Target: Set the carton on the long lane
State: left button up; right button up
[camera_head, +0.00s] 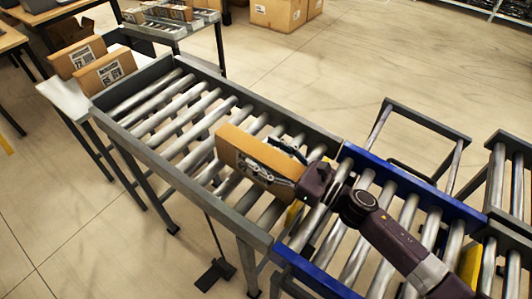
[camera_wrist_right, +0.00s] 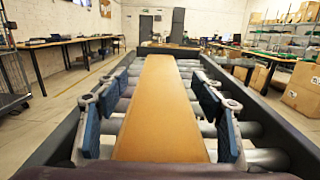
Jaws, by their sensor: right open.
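A brown carton (camera_head: 238,145) stands on edge on the rollers of the grey-framed roller lane (camera_head: 150,158), near its join with the blue-framed section. My right gripper (camera_head: 268,160) reaches in from the right, with its fingers at the carton's two sides. In the right wrist view, the carton (camera_wrist_right: 160,110) runs between the open fingers (camera_wrist_right: 163,95), with a visible gap on each side. The carton's lower edge is partly hidden in the head view. My left gripper is not in view.
The blue-framed roller section (camera_head: 325,284) adjoins at the right, under my right arm. Two labelled cartons (camera_head: 104,72) stand on a white side table (camera_head: 66,100) at the lane's far left end. The far-left rollers are clear.

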jog(key=shift+s+d+f, duration=0.1)
jog(key=shift+f, duration=0.1)
jog(key=v, duration=1.1)
jog(key=shift+s+d+r, duration=0.15)
jog(key=shift+s+d, duration=0.1)
jog(key=shift+d, duration=0.05)
